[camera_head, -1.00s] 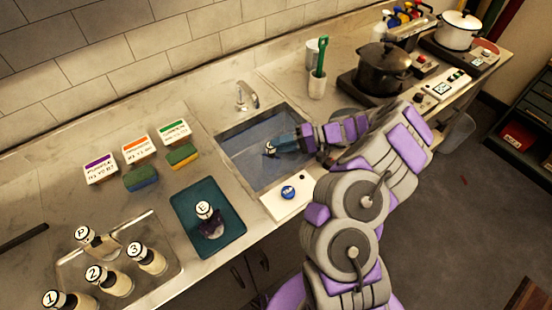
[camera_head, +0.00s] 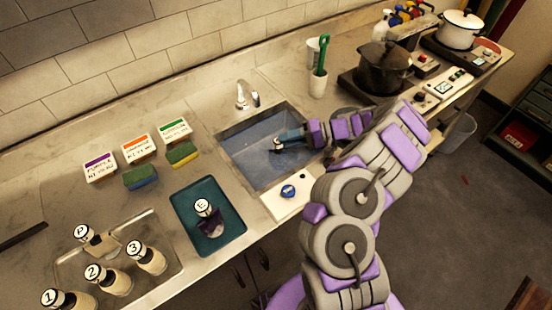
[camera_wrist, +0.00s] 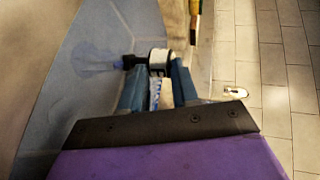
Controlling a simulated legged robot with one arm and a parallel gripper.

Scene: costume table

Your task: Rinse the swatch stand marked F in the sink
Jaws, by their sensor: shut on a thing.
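My gripper (camera_head: 284,141) is inside the sink (camera_head: 238,160), its blue fingers reaching in from the right. It is shut on a swatch stand (camera_head: 277,146) with a black and white end; its letter cannot be read. In the wrist view, the stand's white and black end (camera_wrist: 157,58) shows between the blue fingers (camera_wrist: 158,88), held clear of the counter. A bluish, see-through patch lies to its left against the basin; I cannot tell whether it is water. The tap (camera_head: 246,94) stands behind the basin.
A stand marked E (camera_head: 204,212) is on the teal tray (camera_head: 235,232) left of the sink. Stands marked P, 1, 2 and 3 are on a metal tray (camera_head: 168,282). Sponges (camera_head: 182,154) lie nearby. A cup with a green-handled brush (camera_head: 318,82) and a dark pot (camera_head: 384,64) are to the right.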

